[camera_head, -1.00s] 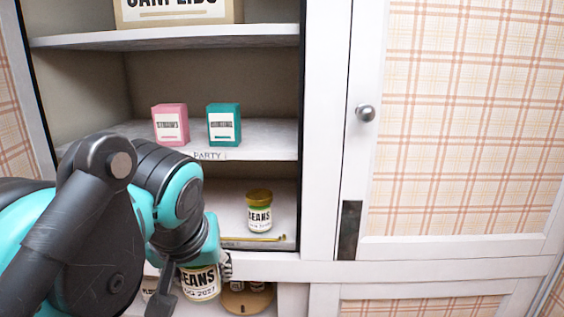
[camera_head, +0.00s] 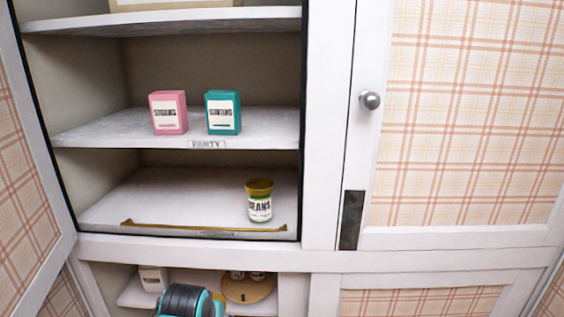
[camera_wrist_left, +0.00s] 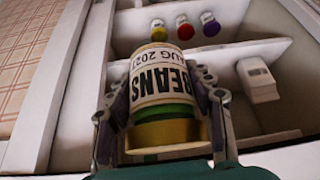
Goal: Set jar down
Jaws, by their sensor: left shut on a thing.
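A beans jar (camera_wrist_left: 163,112) with a gold lid and a white label reading "BEANS AUG 2027" fills the middle of the left wrist view. My left gripper (camera_wrist_left: 160,90) is shut on it, with a finger on each side. The jar appears lid-down in that picture. In the head view the held jar and the left gripper are hidden below the frame; only part of my arm shows at the bottom. A second beans jar (camera_head: 260,206) with a gold lid stands upright at the right of the shelf (camera_head: 165,205) with the brass rail. My right gripper is not seen.
A pink box (camera_head: 168,113) and a teal box (camera_head: 223,113) stand on the "PARTY" shelf (camera_head: 95,132). The lower compartment holds a white box (camera_head: 153,279) and a round wooden tray (camera_head: 248,291) with small jars. The railed shelf is clear left of its jar.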

